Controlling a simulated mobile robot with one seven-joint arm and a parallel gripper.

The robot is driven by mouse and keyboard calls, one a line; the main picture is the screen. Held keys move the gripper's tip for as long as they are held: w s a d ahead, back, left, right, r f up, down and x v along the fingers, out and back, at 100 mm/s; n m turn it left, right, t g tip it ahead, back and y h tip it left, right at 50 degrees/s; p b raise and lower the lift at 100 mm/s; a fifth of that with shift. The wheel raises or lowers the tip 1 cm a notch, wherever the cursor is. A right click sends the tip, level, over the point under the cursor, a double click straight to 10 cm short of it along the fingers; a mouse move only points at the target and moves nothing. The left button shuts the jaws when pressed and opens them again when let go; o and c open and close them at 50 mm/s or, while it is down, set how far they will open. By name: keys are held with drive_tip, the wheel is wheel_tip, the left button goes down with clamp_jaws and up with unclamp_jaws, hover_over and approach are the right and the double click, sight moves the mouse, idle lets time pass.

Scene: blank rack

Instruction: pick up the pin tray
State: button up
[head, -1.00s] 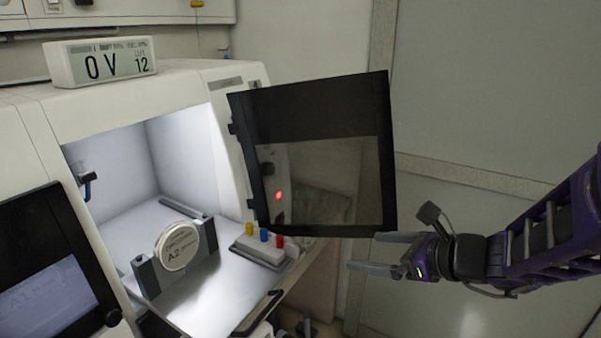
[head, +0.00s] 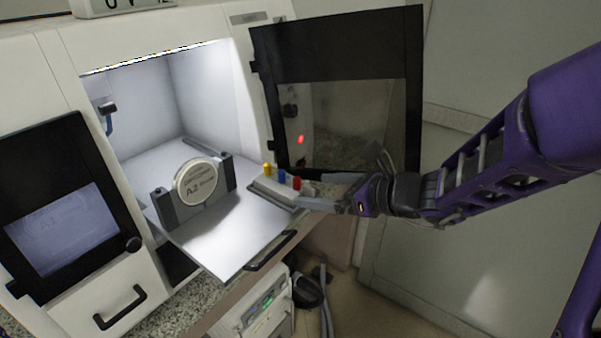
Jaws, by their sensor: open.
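The pin tray (head: 272,192) is a small light-grey block with a yellow, a blue and a red pin standing in it. It sits at the right edge of the pulled-out metal shelf, in front of the lit chamber. My gripper (head: 306,190) is open and comes in from the right, with its fingertips close to the tray's right end by the red pin. I cannot tell whether a finger touches the tray. The far finger is partly hard to make out against the dark door. Nothing shows between the fingers.
A round white disc marked A2 (head: 196,181) stands upright between grey posts on the shelf (head: 225,238). The dark windowed door (head: 340,60) stands open behind my gripper. A black handle (head: 270,251) is at the shelf's front edge. A screen (head: 60,225) is at left.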

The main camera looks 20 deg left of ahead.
sight(303, 188)
drive_tip(key=shift+b+x, duration=0.3)
drive_tip(key=shift+x, duration=2.7)
drive_tip(key=shift+r, duration=0.1)
drive_tip(key=c, duration=1.3)
